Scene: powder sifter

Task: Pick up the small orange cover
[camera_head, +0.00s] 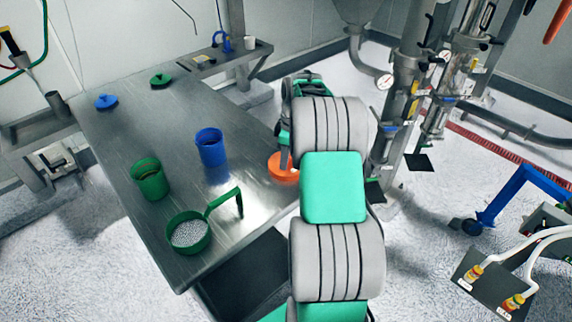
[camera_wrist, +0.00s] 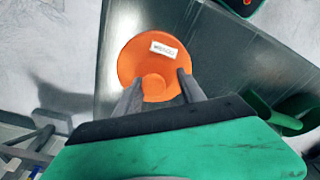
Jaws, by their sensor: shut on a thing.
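The small orange cover (camera_head: 283,168) is a round disc with a raised knob at the right edge of the steel table, partly hidden by my arm in the head view. In the wrist view the orange cover (camera_wrist: 150,72) shows a white label, and its knob lies between my fingertips. My gripper (camera_wrist: 157,90) is shut on the cover. I cannot tell whether the cover touches the table or is lifted.
The steel table (camera_head: 130,135) bears a blue container (camera_head: 211,147), a green container (camera_head: 150,180), a green scoop with white grains (camera_head: 190,234), a blue lid (camera_head: 107,102) and a green lid (camera_head: 160,80). Steel piping (camera_head: 405,90) stands right of my arm.

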